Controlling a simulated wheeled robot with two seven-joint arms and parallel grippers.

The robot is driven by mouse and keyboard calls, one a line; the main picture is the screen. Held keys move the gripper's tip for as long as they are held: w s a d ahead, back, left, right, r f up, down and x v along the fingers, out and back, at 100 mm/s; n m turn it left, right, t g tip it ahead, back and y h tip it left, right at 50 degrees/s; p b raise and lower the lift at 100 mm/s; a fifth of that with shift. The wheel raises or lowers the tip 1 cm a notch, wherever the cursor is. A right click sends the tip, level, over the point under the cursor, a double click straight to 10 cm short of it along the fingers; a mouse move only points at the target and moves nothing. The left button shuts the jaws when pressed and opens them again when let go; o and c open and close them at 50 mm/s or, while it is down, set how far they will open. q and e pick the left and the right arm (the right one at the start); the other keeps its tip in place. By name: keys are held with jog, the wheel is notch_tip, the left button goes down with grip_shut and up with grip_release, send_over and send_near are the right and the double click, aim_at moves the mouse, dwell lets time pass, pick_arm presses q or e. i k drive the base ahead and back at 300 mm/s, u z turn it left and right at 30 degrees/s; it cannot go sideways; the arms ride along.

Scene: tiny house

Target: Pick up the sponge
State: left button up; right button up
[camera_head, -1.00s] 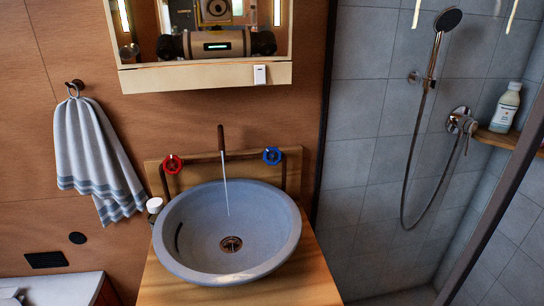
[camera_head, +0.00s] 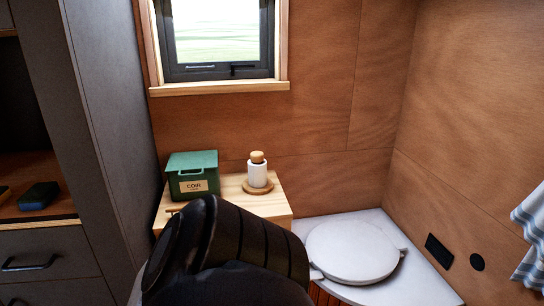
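No sponge can be made out for certain in the head view. A small dark rounded block (camera_head: 38,195) lies on the wooden shelf (camera_head: 55,212) of the grey cabinet at the left; I cannot tell whether it is a sponge. A sliver of something yellowish is cut off at the left edge beside it. A black part of my own arm fills the lower middle and hides part of the floor and the small wooden stand. Neither gripper's fingers show.
A green box (camera_head: 193,176) and a white bottle (camera_head: 257,171) on a round coaster stand on the wooden stand (camera_head: 279,207). A toilet with a closed white lid (camera_head: 352,250) is right of it. The tall grey cabinet panel (camera_head: 112,110) borders the left; a striped towel (camera_head: 529,240) hangs right.

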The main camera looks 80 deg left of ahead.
aim_at(40, 195)
jog(key=k, duration=0.5)
jog(key=u, duration=0.95)
jog(key=i, duration=0.35)
jog(key=u, duration=0.45)
jog(key=k, duration=1.8)
jog(key=u, duration=2.05)
